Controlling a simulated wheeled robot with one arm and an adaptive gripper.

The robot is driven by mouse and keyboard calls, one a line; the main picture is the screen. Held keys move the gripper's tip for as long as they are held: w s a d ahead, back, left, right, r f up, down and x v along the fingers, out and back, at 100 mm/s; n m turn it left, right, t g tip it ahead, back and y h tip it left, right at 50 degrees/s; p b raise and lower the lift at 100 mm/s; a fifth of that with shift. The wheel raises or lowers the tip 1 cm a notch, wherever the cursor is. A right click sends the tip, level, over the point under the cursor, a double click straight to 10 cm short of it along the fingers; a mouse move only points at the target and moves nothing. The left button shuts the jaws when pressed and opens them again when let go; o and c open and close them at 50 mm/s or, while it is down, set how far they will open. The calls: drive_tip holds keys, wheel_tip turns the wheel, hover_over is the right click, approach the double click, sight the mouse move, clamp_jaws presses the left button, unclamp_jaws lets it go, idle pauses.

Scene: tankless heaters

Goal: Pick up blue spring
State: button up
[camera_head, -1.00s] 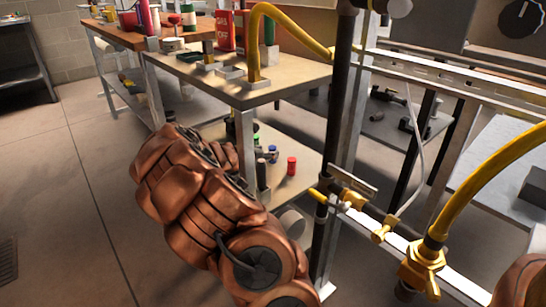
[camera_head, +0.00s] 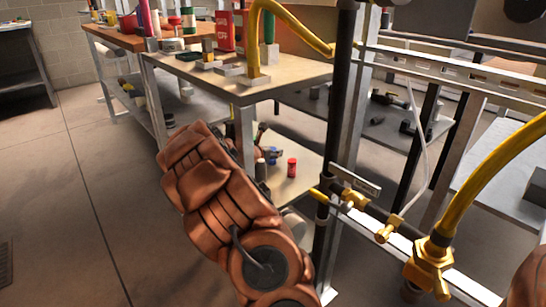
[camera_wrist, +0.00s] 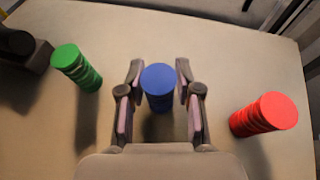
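The blue spring (camera_wrist: 158,84) stands upright in the middle of the wrist view, between the two fingers of my gripper (camera_wrist: 159,95). The fingers are open, one on each side, with narrow gaps to the spring. In the head view the blue spring (camera_head: 272,154) is small and partly covered on the lower shelf, with my gripper close by and mostly hidden by my arm.
A green spring (camera_wrist: 77,68) stands left of the blue one and a red spring (camera_wrist: 264,115) right. A dark block (camera_wrist: 22,50) is at far left. In the head view, the upper tabletop (camera_head: 290,72) overhangs the shelf, and a black post (camera_head: 338,110) stands to the right.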

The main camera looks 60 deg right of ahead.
clamp_jaws()
drive_tip(key=shift+r, duration=0.1)
